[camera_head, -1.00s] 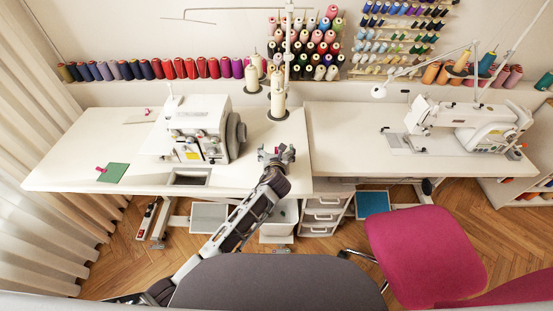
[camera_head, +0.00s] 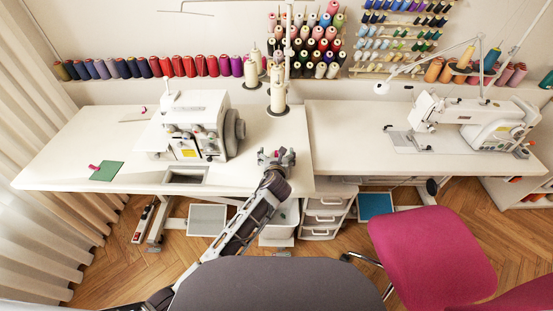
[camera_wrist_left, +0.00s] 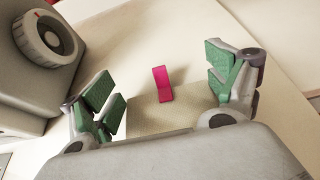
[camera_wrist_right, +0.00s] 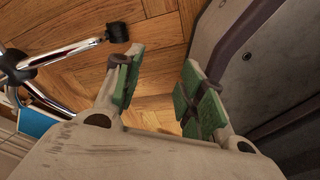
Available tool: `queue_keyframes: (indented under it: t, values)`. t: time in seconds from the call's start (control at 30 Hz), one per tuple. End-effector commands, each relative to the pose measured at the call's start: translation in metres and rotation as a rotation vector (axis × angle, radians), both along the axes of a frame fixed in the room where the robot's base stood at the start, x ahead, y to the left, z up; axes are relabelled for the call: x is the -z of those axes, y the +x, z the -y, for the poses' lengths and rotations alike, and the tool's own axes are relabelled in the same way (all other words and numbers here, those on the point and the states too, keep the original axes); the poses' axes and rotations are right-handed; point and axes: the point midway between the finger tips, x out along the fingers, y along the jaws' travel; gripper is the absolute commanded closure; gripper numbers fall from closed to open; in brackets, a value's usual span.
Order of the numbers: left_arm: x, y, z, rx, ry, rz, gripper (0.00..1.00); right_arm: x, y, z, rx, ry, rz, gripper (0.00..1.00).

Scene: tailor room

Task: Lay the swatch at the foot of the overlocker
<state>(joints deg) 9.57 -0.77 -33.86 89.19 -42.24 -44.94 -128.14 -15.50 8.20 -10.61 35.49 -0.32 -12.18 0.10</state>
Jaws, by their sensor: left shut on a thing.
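The overlocker (camera_head: 197,125) is the white machine on the left table, with a dark handwheel at its right; its wheel also shows at the upper left of the left wrist view (camera_wrist_left: 45,35). My left gripper (camera_head: 277,157) is right of the overlocker, near the table's front edge. In the left wrist view a pink tab (camera_wrist_left: 162,84) stands between its fingers, over a beige swatch (camera_wrist_left: 150,117). The fingers look well apart around the tab, and their contact is hard to see. My right gripper (camera_wrist_right: 160,88) is over the wooden floor, fingers apart and empty.
A green swatch (camera_head: 107,172) with a pink tab lies at the table's front left. A pale piece (camera_head: 132,118) with a pink tab lies behind, left of the overlocker. A thread stand (camera_head: 278,110) is behind my left gripper. A sewing machine (camera_head: 470,120) stands on the right table.

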Motion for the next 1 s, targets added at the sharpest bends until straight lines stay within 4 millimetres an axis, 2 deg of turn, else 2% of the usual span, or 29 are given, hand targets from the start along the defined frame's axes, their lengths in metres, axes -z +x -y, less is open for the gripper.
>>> queue_keyframes:
  t: [0.13,0.67,0.7,0.77,1.0]
  values:
    - [0.0048,-0.0001,0.0000,0.000,-0.001,0.000,0.21,0.0060,-0.0015,0.0018,-0.001,-0.003,-0.002,0.60]
    - [0.0073,0.0000,-0.0003,-0.001,0.001,0.000,0.21,0.0048,-0.0041,0.0105,-0.001,-0.012,-0.005,0.60]
    - [0.0069,0.0000,-0.0002,0.000,0.000,0.000,0.07,0.0050,-0.0042,0.0104,-0.001,-0.012,-0.005,0.60]
    - [0.0069,0.0001,-0.0002,0.000,0.000,0.000,0.00,0.0051,-0.0043,0.0104,-0.001,-0.012,-0.005,0.60]
    - [0.0068,0.0000,-0.0002,0.000,0.000,0.000,0.00,0.0054,-0.0045,0.0074,-0.001,-0.009,-0.005,0.60]
